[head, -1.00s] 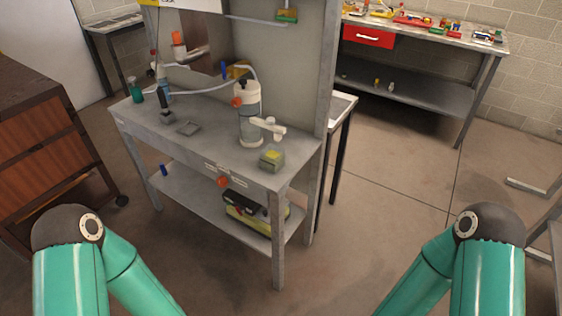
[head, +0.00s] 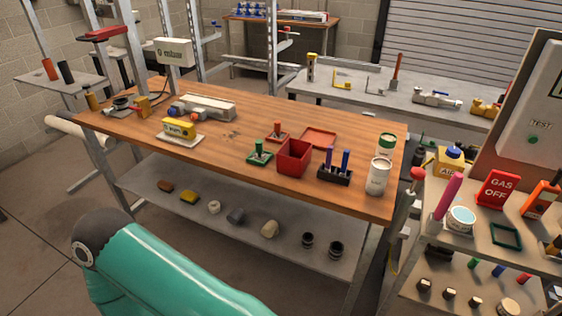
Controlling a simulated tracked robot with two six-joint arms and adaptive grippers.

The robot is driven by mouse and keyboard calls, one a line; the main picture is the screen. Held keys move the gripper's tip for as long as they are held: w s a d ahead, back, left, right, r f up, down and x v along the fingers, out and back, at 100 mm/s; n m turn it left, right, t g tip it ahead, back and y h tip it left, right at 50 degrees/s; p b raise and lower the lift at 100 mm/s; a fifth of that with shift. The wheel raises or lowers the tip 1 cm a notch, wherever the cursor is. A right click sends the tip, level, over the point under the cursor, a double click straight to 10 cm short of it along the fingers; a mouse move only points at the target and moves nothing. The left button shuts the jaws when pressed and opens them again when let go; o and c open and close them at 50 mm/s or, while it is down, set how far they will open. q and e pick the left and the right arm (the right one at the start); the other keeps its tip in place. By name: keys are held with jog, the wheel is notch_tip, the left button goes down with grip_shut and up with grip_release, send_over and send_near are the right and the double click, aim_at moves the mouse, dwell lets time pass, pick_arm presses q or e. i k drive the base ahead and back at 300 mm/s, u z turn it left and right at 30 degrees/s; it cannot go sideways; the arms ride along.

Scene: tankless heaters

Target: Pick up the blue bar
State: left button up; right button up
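I cannot tell for sure which thing is the blue bar. Two upright dark blue pegs (head: 337,160) stand in a black block (head: 335,175) at the right front of the wooden workbench (head: 225,140). A small blue piece (head: 474,264) lies on the lower right shelf among other coloured pieces. One of my teal arms crosses the lower left. Both grippers are out of the frame, so their fingers are hidden.
A red bin (head: 294,157), a green-based peg (head: 259,152) and white cans (head: 379,175) stand on the bench. Several small objects lie on its lower shelf (head: 185,215). A crowded shelf unit (head: 408,222) stands at right. Floor is clear at lower left (head: 40,200).

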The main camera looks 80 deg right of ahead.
aim_at(346, 153)
jog(key=u, duration=0.15)
jog(key=i, duration=0.2)
jog(key=z, duration=2.65)
jog(key=k, duration=0.4)
jog(key=z, duration=0.4)
jog(key=i, duration=1.05)
jog(key=u, duration=0.3)
